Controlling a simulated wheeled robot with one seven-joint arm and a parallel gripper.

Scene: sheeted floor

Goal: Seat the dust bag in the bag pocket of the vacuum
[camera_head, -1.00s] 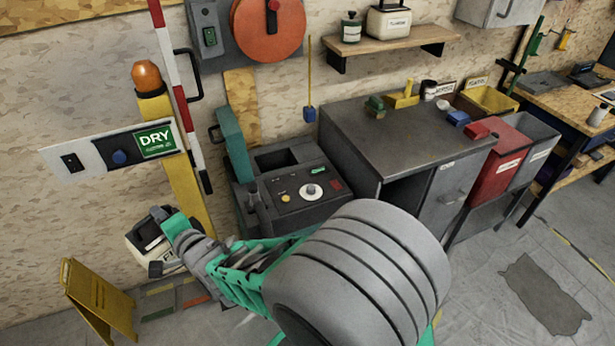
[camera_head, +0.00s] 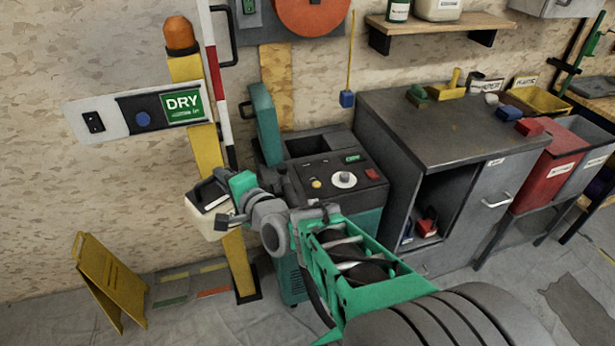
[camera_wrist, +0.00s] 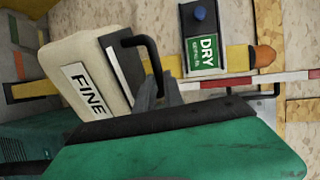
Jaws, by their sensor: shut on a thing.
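The dust bag (camera_head: 205,222) is a cream block with a black handle, and it hangs from my gripper (camera_head: 228,220) in front of the yellow post, left of the vacuum. In the wrist view the bag (camera_wrist: 85,55) shows its label FINE, and my gripper (camera_wrist: 160,92) is shut on its black handle (camera_wrist: 147,60). The vacuum (camera_head: 372,198) is a teal and dark grey machine. Its raised teal lid (camera_head: 264,125) stands at the left, and the dark bag pocket (camera_head: 320,143) is open and looks empty. The bag is apart from the pocket.
The yellow post (camera_head: 240,265) carries a DRY panel (camera_head: 135,115) and an orange beacon (camera_head: 180,35). A red-and-white pole (camera_head: 214,75) stands upright beside it, close to the lid. A yellow floor sign (camera_head: 112,285) is at left. A grey cabinet (camera_head: 440,125) adjoins the vacuum on the right.

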